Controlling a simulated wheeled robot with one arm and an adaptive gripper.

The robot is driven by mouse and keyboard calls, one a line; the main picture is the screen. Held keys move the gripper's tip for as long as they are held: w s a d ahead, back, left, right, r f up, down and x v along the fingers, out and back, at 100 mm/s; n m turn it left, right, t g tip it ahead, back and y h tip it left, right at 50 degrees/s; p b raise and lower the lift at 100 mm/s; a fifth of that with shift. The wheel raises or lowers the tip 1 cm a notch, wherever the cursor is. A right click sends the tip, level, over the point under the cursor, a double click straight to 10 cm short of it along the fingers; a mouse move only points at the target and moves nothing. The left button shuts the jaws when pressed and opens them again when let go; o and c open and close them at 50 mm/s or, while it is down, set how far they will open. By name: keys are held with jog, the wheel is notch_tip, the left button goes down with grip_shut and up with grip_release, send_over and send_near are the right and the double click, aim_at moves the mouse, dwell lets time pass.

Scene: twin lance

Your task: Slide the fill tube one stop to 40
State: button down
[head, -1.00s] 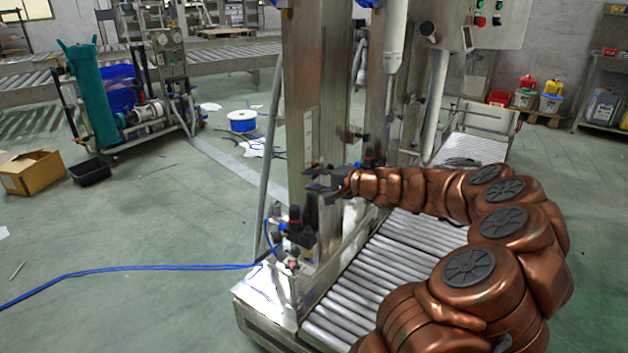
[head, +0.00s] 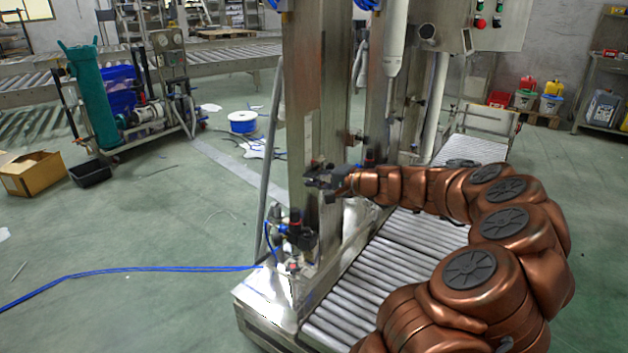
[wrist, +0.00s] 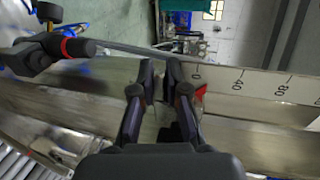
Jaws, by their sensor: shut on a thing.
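My gripper (head: 322,180) is at the front steel column (head: 302,95) of the filling machine. In the wrist view, my gripper (wrist: 160,75) has its fingertips close together, shut on a small slider part that they mostly hide. A red pointer (wrist: 201,92) shows just right of the fingers, near the 0 mark. The white scale strip (wrist: 258,83) runs right from there, with 40 and then 80. A white tube (head: 393,45), likely the fill tube, hangs upright behind the column, above the rollers.
A black valve with blue fittings (head: 296,232) sits low on the column, below my gripper; a black and red knob (wrist: 70,47) shows in the wrist view. A roller conveyor (head: 350,290) runs beneath my arm. A blue hose (head: 130,269) crosses the open floor at left.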

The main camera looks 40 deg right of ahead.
jog(key=shift+r+p, duration=0.8)
jog(key=shift+r, duration=0.65)
jog(key=c, duration=1)
grip_release()
jog(key=shift+c, duration=0.2)
jog(key=v, duration=0.7)
